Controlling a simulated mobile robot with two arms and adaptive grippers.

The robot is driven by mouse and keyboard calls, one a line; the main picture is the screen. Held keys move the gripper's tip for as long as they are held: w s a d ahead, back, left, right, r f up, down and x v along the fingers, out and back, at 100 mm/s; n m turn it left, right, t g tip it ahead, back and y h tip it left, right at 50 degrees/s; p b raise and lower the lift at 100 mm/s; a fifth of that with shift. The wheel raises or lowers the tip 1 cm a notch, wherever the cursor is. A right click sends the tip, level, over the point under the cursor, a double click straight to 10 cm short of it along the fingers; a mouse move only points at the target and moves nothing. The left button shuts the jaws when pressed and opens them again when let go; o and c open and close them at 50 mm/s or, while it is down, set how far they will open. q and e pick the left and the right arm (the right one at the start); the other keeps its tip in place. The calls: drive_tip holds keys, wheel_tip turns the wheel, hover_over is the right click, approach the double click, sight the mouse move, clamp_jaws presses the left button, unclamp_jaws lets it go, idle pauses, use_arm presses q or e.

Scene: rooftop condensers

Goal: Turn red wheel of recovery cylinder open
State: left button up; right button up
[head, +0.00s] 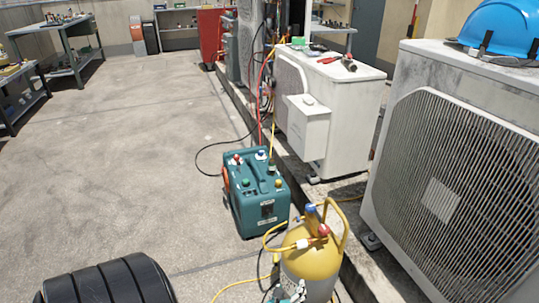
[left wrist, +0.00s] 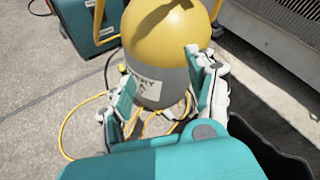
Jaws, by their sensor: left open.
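The recovery cylinder (head: 312,268) stands at the bottom centre of the head view, with a yellow top and a grey lower body. Its red wheel (head: 323,230) sits on top beside a blue wheel (head: 310,208), inside a yellow handle frame. My left gripper (head: 290,292) shows partly at the cylinder's lower front. In the left wrist view the cylinder (left wrist: 168,35) lies beyond the open fingers of my left gripper (left wrist: 162,73). I cannot tell whether they touch it. The wheels are out of that view. My right gripper is not in view.
A teal machine (head: 258,200) with coloured knobs stands just behind the cylinder. Yellow hoses (left wrist: 75,120) lie around the cylinder's base. A large condenser (head: 455,180) on a raised kerb borders the right side. The concrete floor (head: 120,160) at left is clear.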

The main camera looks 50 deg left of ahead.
use_arm(q)
drive_tip(key=s+f+n+g+h+p, duration=0.1)
drive_tip(key=s+f+n+g+p, duration=0.3)
drive_tip(key=s+f+n+p, duration=0.2)
drive_tip(key=shift+s, duration=0.95)
drive_tip(key=shift+f, duration=0.1)
